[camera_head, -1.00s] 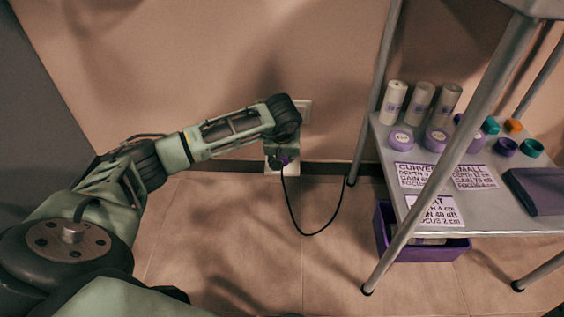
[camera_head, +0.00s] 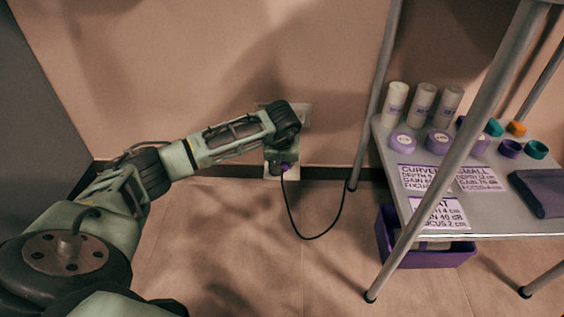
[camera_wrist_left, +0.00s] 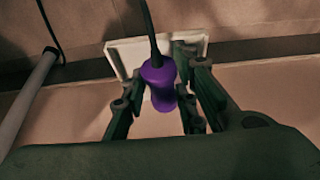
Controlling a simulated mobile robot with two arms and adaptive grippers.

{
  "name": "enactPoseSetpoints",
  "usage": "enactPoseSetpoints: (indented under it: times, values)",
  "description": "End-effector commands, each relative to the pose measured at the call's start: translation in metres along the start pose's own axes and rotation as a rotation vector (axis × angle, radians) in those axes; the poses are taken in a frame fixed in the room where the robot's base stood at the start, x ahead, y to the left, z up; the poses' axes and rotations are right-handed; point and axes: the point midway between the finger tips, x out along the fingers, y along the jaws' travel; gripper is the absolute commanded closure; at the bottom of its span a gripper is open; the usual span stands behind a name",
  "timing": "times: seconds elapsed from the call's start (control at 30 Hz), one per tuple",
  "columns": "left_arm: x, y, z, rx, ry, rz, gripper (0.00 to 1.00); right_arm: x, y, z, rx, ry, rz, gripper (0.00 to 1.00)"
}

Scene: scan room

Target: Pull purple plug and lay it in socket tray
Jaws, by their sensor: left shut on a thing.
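The purple plug (camera_wrist_left: 159,82) has a black cord and sits between the fingers of my left gripper (camera_wrist_left: 160,98), which is shut on it. In the head view the purple plug (camera_head: 285,168) is a small patch, mostly hidden by my left gripper (camera_head: 281,160), low at the wall. A white socket plate (camera_wrist_left: 122,55) is behind the plug in the left wrist view. I cannot tell whether the plug's pins are in it. I see no tray that I can name as the socket tray for sure. My right gripper is not in view.
A metal cart (camera_head: 455,225) at the right holds white bottles, purple-lidded jars, caps and label cards. Its front leg (camera_head: 385,265) stands near the cord (camera_head: 318,235). A purple bin (camera_head: 425,259) is under the shelf. The floor (camera_head: 230,250) in front of the wall is clear.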

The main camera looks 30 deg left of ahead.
Motion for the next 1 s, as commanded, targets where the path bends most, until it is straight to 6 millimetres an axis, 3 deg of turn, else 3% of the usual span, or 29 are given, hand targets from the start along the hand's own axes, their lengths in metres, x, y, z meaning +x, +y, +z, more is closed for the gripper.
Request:
enactPoseSetpoints:
  times: [0.07, 0.1, 0.33, 0.73, 1.0]
  values:
    - [0.002, 0.000, 0.001, 0.000, 0.000, -0.001, 0.99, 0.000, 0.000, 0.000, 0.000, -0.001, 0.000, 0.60]
    - [0.002, 0.000, 0.001, 0.000, -0.001, -0.001, 0.72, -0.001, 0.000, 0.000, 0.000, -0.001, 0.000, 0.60]
    - [0.002, -0.001, 0.002, 0.001, -0.002, -0.003, 0.52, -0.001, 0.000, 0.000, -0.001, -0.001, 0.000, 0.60]
    - [-0.004, -0.001, 0.001, 0.001, -0.002, -0.002, 0.51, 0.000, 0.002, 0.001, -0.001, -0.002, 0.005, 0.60]
    - [-0.055, 0.000, -0.001, 0.002, 0.003, 0.000, 0.51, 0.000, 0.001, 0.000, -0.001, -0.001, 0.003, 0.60]
